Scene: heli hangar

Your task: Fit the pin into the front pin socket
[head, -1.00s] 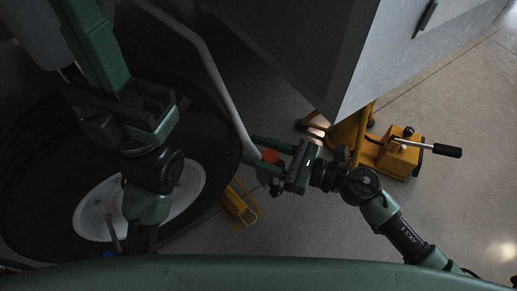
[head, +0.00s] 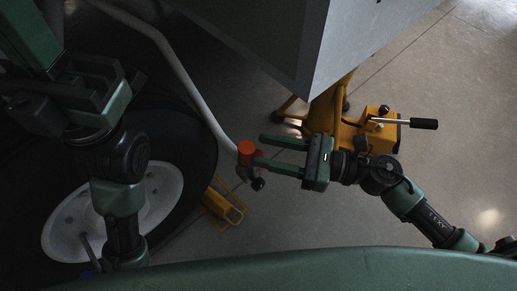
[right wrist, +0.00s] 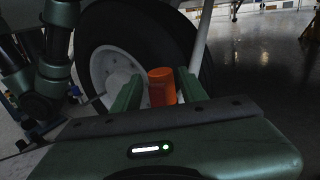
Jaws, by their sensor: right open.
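An orange-topped cylinder (head: 246,148), which may be the pin, stands by the lower end of a grey strut in the head view. A grey fitting with a black knob (head: 258,184) shows just below it. My right gripper (head: 259,148) is open, its fingertips close to the cylinder's right side. In the right wrist view the orange cylinder (right wrist: 161,76) appears between the open fingers, toward their tips. I cannot make out the front pin socket for certain. My left gripper (head: 25,35) is at the upper left, over the tyre; its jaw opening is unclear.
A large black tyre with a white hub (head: 160,185) fills the left. A yellow chock (head: 222,205) lies beside it. A yellow jack with a lever (head: 378,135) stands behind my right arm. A large grey panel (head: 370,40) hangs above. Floor at right is clear.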

